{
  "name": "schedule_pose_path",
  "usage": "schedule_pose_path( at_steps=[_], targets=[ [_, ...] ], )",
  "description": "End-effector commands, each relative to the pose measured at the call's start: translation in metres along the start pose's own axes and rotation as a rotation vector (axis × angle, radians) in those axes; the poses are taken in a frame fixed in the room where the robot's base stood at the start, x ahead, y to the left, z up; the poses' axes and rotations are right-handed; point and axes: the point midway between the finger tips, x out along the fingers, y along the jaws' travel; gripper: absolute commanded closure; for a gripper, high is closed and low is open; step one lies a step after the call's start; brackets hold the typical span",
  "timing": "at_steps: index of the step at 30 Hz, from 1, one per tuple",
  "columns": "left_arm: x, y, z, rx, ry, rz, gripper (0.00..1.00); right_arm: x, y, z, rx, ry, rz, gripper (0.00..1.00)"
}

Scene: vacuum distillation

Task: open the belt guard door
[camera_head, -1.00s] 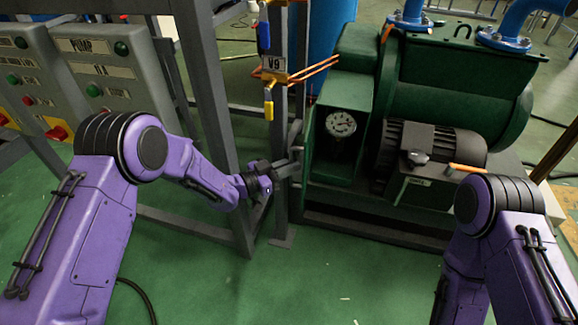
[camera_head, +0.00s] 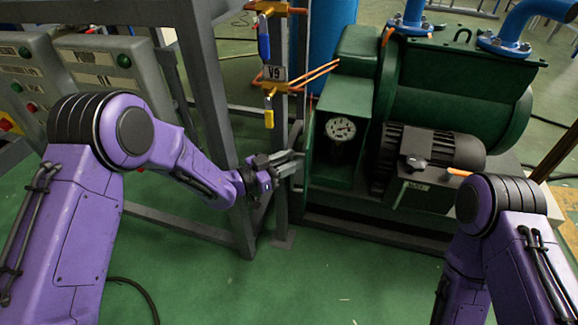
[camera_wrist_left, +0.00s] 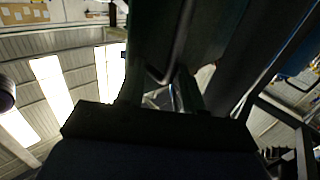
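The green belt guard (camera_head: 345,98) stands at the left end of the machine, with a round white gauge (camera_head: 341,128) in its recess. Its narrow left edge (camera_head: 308,150) faces my left gripper. My left gripper (camera_head: 292,163) is at that edge, its two grey fingers apart and pointing right. In the left wrist view the fingers (camera_wrist_left: 162,92) show dark and apart, with a dark curved bar (camera_wrist_left: 157,76) between or just beyond them. I cannot tell whether they touch it. My right arm shows at the right, but its gripper is not in view.
A grey frame post (camera_head: 215,110) stands just left of my left gripper. A valve labelled V9 (camera_head: 274,73) hangs above it. Grey control panels (camera_head: 100,65) are at the left. The black motor (camera_head: 435,148) is right of the guard.

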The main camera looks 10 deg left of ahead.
Motion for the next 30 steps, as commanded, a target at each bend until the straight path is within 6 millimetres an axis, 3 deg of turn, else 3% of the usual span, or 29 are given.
schedule_pose_path(
  at_steps=[1, 4, 13, 18, 26, 28, 30],
  targets=[
    [-0.003, 0.008, -0.022, 0.003, 0.008, 0.002, 0.62, -0.01, 0.001, -0.004, 0.0, 0.0, 0.0, 0.57],
    [-0.013, 0.025, -0.045, 0.003, 0.008, 0.003, 0.62, -0.018, 0.002, -0.007, 0.0, 0.0, 0.0, 0.57],
    [-0.051, 0.085, -0.07, 0.001, 0.006, 0.003, 0.62, -0.029, 0.003, -0.012, 0.0, 0.0, 0.0, 0.57],
    [-0.059, 0.099, -0.075, 0.003, 0.005, 0.002, 0.62, -0.031, 0.003, -0.013, 0.0, 0.0, 0.0, 0.57],
    [-0.06, 0.101, -0.075, 0.004, 0.005, 0.002, 0.62, -0.031, 0.003, -0.013, 0.0, 0.0, 0.0, 0.57],
    [-0.061, 0.1, -0.07, -0.007, -0.005, -0.008, 0.85, -0.031, 0.003, -0.013, 0.0, 0.0, 0.0, 0.57],
    [-0.07, 0.094, -0.047, -0.072, -0.057, -0.07, 1.0, -0.03, 0.003, -0.013, 0.0, 0.0, 0.0, 0.57]
  ],
)
